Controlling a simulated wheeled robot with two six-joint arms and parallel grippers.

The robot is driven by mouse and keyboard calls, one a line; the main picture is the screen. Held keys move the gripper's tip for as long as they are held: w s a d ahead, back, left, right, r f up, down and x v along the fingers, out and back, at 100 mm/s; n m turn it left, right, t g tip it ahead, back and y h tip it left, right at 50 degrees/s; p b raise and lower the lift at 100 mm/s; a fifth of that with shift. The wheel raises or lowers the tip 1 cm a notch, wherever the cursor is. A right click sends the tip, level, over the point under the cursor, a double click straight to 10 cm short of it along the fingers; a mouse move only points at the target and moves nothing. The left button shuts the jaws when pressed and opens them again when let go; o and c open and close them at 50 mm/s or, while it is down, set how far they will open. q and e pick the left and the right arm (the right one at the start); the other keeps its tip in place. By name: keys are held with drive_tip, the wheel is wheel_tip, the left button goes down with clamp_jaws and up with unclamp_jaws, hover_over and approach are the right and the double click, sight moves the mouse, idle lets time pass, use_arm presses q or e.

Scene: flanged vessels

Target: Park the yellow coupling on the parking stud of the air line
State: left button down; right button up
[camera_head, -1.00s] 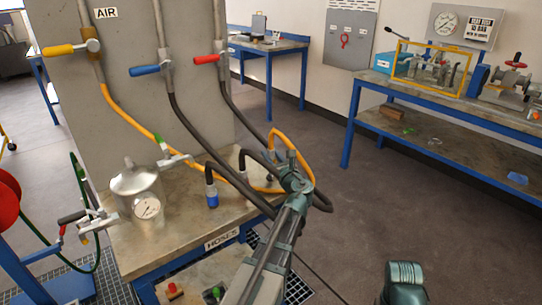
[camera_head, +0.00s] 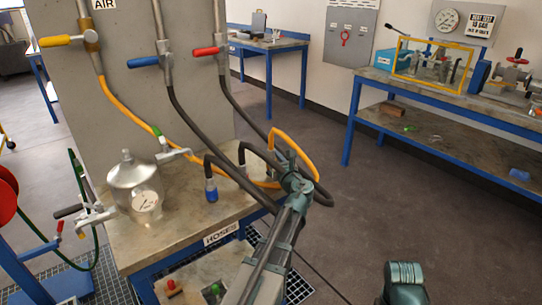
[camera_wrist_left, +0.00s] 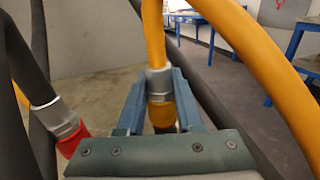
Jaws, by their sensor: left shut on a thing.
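My left gripper (camera_head: 287,172) is above the right end of the hose bench in the head view. In the left wrist view its jaws (camera_wrist_left: 162,118) are shut on the yellow coupling (camera_wrist_left: 162,114), which hangs at the end of the yellow air hose (camera_wrist_left: 154,35). In the head view the coupling is hidden by the gripper and the looping hoses. The yellow air hose (camera_head: 125,108) runs down from the yellow-handled valve (camera_head: 68,40) under the AIR label (camera_head: 103,4). I cannot make out the parking stud.
A blue-ended coupling (camera_head: 211,190) stands on the bench (camera_head: 165,238). A red-ended coupling (camera_wrist_left: 74,138) on a dark hose is left of my jaws in the wrist view. Dark hoses crowd my gripper. Floor at right is clear.

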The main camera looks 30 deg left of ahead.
use_arm(q)
drive_tip(key=shift+f+b, duration=0.5)
drive_tip(key=shift+f, duration=0.05)
drive_tip(key=shift+c, duration=2.4)
unclamp_jaws()
drive_tip(key=shift+s+d, duration=0.1)
drive_tip(key=v, duration=1.3)
drive_tip(key=shift+s+d, duration=0.15)
drive_tip(key=shift+s, duration=0.1)
drive_tip(key=shift+c, duration=0.2)
